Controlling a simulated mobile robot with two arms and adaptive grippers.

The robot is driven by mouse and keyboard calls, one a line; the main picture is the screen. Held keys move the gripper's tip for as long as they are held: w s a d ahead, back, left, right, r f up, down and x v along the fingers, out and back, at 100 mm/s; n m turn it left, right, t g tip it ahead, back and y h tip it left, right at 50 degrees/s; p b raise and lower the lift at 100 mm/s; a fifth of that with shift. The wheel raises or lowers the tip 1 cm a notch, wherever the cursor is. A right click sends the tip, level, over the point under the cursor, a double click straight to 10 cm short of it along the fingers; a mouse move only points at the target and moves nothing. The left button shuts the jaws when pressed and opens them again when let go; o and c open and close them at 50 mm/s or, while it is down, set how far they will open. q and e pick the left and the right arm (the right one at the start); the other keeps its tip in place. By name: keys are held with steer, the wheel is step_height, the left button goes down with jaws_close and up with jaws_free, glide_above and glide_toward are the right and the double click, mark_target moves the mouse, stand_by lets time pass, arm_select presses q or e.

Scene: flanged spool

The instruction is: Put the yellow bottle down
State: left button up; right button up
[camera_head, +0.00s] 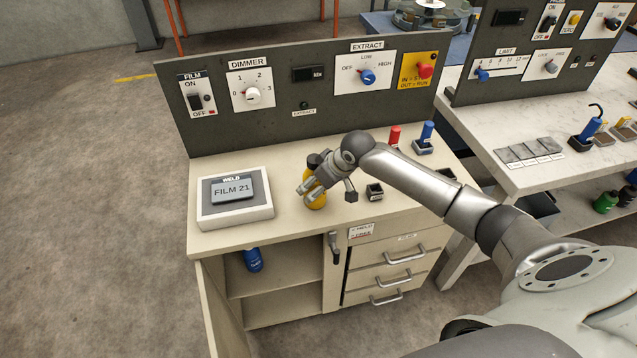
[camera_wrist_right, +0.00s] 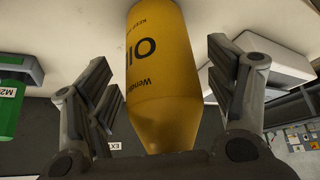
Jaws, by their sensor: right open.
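The yellow bottle (camera_head: 317,201) has a dark top and stands upright on the bench top, right of the white display box. In the right wrist view the yellow bottle (camera_wrist_right: 157,75) shows "OIL" lettering and lies between the two fingers. My right gripper (camera_head: 308,189) is around the bottle and hides part of it in the head view. Its fingers are open, with a visible gap on both sides of the bottle. My left gripper is not in view.
The display box (camera_head: 235,213) reading "FILM 21" stands left of the bottle. A small black block (camera_head: 374,192), a red-topped item (camera_head: 394,137) and a blue-topped item (camera_head: 426,135) stand to the right. The control panel (camera_head: 330,115) rises behind. The bench's front edge is close.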

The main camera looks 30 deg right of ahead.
steer(key=shift+r, duration=0.15)
steer(key=b+v, duration=0.1)
steer(key=v, duration=1.1)
